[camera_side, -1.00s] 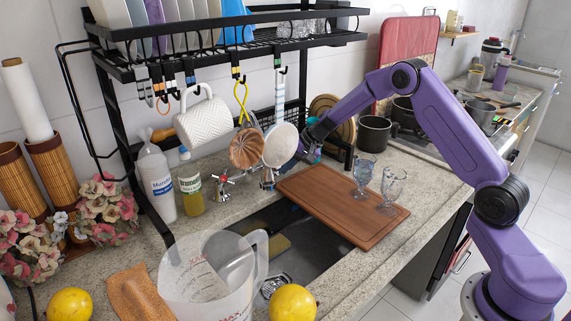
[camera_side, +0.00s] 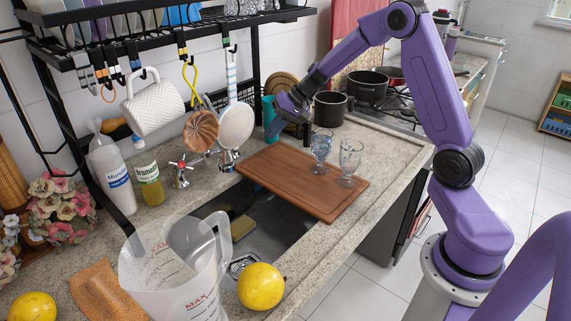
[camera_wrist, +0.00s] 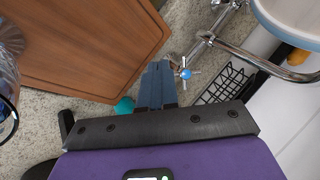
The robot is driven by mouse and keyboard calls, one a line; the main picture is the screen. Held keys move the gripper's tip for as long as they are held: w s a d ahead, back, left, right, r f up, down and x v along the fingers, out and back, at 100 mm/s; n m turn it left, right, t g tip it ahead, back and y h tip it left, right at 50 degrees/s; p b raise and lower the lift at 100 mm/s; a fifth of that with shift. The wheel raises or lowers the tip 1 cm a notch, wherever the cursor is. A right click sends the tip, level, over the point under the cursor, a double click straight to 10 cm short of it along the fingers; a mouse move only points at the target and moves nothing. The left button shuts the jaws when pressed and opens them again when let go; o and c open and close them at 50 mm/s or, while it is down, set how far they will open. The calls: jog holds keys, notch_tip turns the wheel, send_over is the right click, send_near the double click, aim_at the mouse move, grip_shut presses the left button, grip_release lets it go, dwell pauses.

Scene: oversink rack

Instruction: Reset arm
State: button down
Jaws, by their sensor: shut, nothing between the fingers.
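My purple arm reaches over the counter from the right in the side view. My gripper (camera_side: 288,108) is shut and empty, in front of the rack's right end and above the back of the counter. In the wrist view the blue-grey fingers of my gripper (camera_wrist: 157,80) are together, with nothing between them. The wooden cutting board (camera_side: 300,182) lies across the sink and also shows in the wrist view (camera_wrist: 85,40). A teal object (camera_side: 271,118) stands beside my gripper, and part of it shows by the fingers in the wrist view (camera_wrist: 124,106).
Two glass goblets (camera_side: 350,158) stand on the board. A dark pot (camera_side: 329,108) is just right of my gripper. A white mug (camera_side: 153,105), strainer (camera_side: 236,126) and utensils hang from the black rack (camera_side: 190,40). A measuring jug (camera_side: 175,265) and lemon (camera_side: 261,287) are in front.

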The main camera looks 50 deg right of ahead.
jog(key=s+a+r+n+g, duration=0.2)
jog(key=s+a+n, duration=0.2)
jog(key=s+a, duration=0.45)
jog(key=s+a+r+n+g, duration=0.2)
jog(key=s+a+n+g, duration=0.15)
jog(key=s+a, duration=0.5)
jog(key=s+d+n+h, duration=0.2)
jog(key=s+n, duration=0.3)
jog(key=s, duration=0.6)
jog(key=s+d+n+h, duration=0.2)
jog(key=s+n, duration=0.4)
jog(key=s, duration=0.5)
jog(key=shift+s, duration=0.2)
